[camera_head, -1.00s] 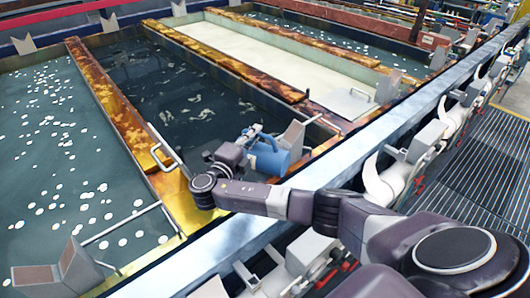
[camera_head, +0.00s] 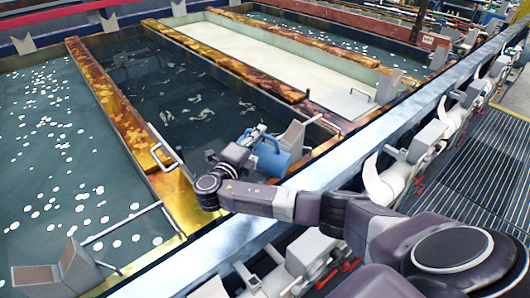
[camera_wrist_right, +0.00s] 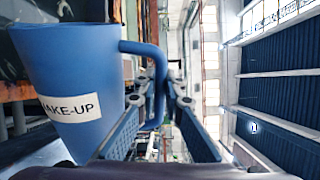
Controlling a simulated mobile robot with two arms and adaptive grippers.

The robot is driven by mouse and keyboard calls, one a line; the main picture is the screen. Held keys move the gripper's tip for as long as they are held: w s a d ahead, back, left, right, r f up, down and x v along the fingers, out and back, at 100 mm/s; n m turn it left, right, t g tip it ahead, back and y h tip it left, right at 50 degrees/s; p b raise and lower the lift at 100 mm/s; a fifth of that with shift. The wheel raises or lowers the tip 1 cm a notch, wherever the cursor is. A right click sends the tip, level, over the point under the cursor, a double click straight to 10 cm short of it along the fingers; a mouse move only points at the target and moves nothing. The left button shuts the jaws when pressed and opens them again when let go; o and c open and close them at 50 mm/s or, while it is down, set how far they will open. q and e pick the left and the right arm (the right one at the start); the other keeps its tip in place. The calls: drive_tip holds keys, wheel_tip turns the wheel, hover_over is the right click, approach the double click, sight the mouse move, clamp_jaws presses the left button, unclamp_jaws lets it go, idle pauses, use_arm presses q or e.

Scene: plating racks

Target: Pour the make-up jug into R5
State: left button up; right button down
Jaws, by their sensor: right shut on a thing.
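The blue make-up jug (camera_head: 272,162) is held over the near right end of a dark-liquid tank (camera_head: 190,95). In the right wrist view the jug (camera_wrist_right: 75,65) is large at left, with a white label partly reading "AKE-UP". My right gripper (camera_head: 258,137) is shut on the jug's handle; in the wrist view its two dark fingers (camera_wrist_right: 165,100) are around the handle's lower part. The jug's inside is hidden, and I cannot tell its exact tilt or any pouring. No R5 marking is readable. My left gripper is not in view.
Left is a tank with many white discs (camera_head: 45,140); beyond is a pale-liquid tank (camera_head: 270,50). Stained brown dividers (camera_head: 100,90) separate tanks. A grey bracket (camera_head: 294,135) stands close beside the jug. A metal rail (camera_head: 350,135) runs along the near edge, with a grated walkway (camera_head: 470,150) outside.

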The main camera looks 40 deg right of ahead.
sight(275, 139)
drive_tip(key=shift+s+d+r+m, duration=0.1)
drive_tip(key=shift+s+d+m, duration=0.2)
drive_tip(key=shift+s+m, duration=0.25)
drive_tip(key=shift+s+d+r+m, duration=0.1)
drive_tip(key=shift+s+d+m, duration=0.2)
drive_tip(key=shift+s+m, duration=0.2)
drive_tip(key=shift+s, duration=0.1)
drive_tip(key=shift+s+d+r+m, duration=0.35)
drive_tip(key=shift+s+m, duration=0.3)
drive_tip(key=shift+m, duration=0.25)
drive_tip(key=shift+s+d+r+m, duration=0.2)
drive_tip(key=shift+s+d+m, duration=0.2)
drive_tip(key=shift+s+m, duration=0.35)
drive_tip(key=shift+w, duration=0.1)
drive_tip(key=shift+s+d+f+m, duration=0.1)
drive_tip(key=shift+s+d+m, duration=0.25)
drive_tip(key=shift+m, duration=0.6)
drive_tip(key=shift+s+d+f+m, duration=0.1)
drive_tip(key=shift+s+m, duration=0.3)
drive_tip(key=shift+m, duration=0.55)
drive_tip(key=shift+f, duration=0.15)
